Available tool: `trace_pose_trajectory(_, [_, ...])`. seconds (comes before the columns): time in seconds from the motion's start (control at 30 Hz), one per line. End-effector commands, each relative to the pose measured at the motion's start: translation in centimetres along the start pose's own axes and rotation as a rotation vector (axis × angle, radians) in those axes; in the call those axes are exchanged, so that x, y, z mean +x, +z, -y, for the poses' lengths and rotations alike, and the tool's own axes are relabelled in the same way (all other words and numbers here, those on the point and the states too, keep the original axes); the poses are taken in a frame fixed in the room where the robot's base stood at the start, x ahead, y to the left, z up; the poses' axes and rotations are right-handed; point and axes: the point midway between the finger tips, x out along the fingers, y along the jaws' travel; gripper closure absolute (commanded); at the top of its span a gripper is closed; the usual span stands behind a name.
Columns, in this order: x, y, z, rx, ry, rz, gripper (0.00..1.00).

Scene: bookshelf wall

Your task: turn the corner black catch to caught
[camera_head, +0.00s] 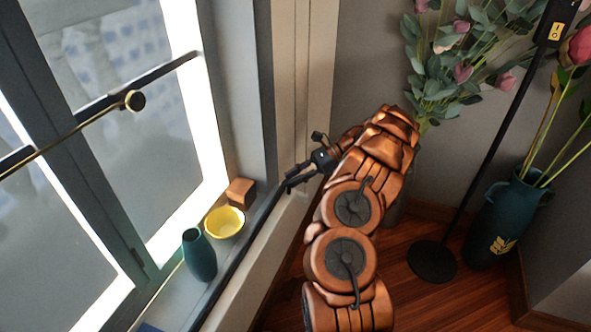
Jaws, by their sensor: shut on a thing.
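My gripper (297,180) is black, at the end of my copper-coloured arm. It reaches left to the window corner, at the upper end of a long dark rail (240,252) along the sill's front edge. Its fingers are shut on a small dark piece there, which I take to be the corner black catch. The fingers and the dark rail blend together, so the catch's shape and the way it is turned cannot be made out.
A yellow bowl (225,222), a teal vase (199,256) and a brown block (240,192) stand on the sill left of my gripper. A round-headed knob (134,100) sits on the window bar. A black lamp base (433,262) and teal floor vase (505,215) stand at right.

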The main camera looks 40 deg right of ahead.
Motion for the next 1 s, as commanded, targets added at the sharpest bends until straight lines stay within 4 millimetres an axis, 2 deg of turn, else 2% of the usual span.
trace_pose_trajectory(0.5, [-0.12,0.25,0.21,-0.055,0.149,0.001,1.00])
trace_pose_trajectory(1.0, [0.04,-0.02,0.44,-0.079,0.192,-0.001,1.00])
